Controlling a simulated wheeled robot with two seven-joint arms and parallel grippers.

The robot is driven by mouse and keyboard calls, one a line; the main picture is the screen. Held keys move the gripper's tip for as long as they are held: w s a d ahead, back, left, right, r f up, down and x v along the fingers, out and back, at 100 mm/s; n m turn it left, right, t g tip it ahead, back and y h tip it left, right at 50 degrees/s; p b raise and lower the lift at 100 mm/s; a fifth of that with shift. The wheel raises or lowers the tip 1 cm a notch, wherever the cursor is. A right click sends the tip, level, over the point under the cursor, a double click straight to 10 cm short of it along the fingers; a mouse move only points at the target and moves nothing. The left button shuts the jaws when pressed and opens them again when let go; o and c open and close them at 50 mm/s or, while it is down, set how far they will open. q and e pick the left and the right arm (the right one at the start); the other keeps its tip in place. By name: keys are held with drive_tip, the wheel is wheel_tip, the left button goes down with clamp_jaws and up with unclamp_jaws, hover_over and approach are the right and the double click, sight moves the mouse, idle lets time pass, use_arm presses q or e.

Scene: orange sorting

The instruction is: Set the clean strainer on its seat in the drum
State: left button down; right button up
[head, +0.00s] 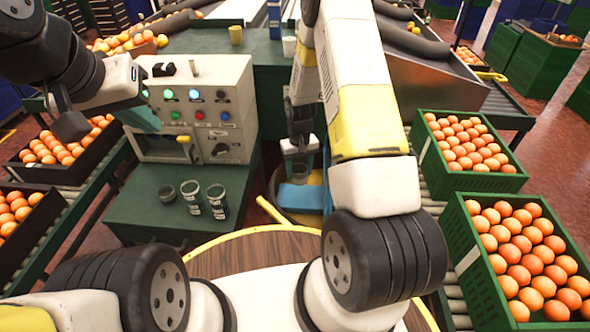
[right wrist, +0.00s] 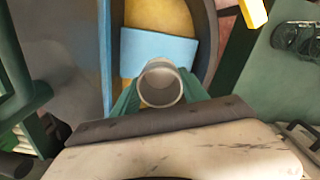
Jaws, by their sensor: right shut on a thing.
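My right gripper (head: 299,158) is shut on a grey, open-topped cylindrical strainer. In the right wrist view the strainer (right wrist: 147,90) sits between the two green fingers, and I look into its round mouth. The drum (head: 272,206) lies below it, with a dark curved rim and a yellow interior; its rim shows in the right wrist view (right wrist: 206,42). A light-blue panel (right wrist: 155,52) lies across the drum under the strainer. The seat is not clearly visible. My left gripper (head: 141,118) hangs before the control panel; its finger gap is unclear.
Several dark cylindrical cups (head: 217,203) stand on the green bench (head: 150,222) left of the drum. The control box (head: 237,95) with lit buttons stands behind them. A yellow handle (head: 272,211) projects by the drum. Orange crates (head: 455,183) line the right conveyor.

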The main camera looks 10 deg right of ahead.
wheel_tip(320, 180, down, 8)
drive_tip(key=shift+f, duration=0.25)
drive_tip(key=o, duration=1.4)
drive_tip(key=shift+f, duration=0.15)
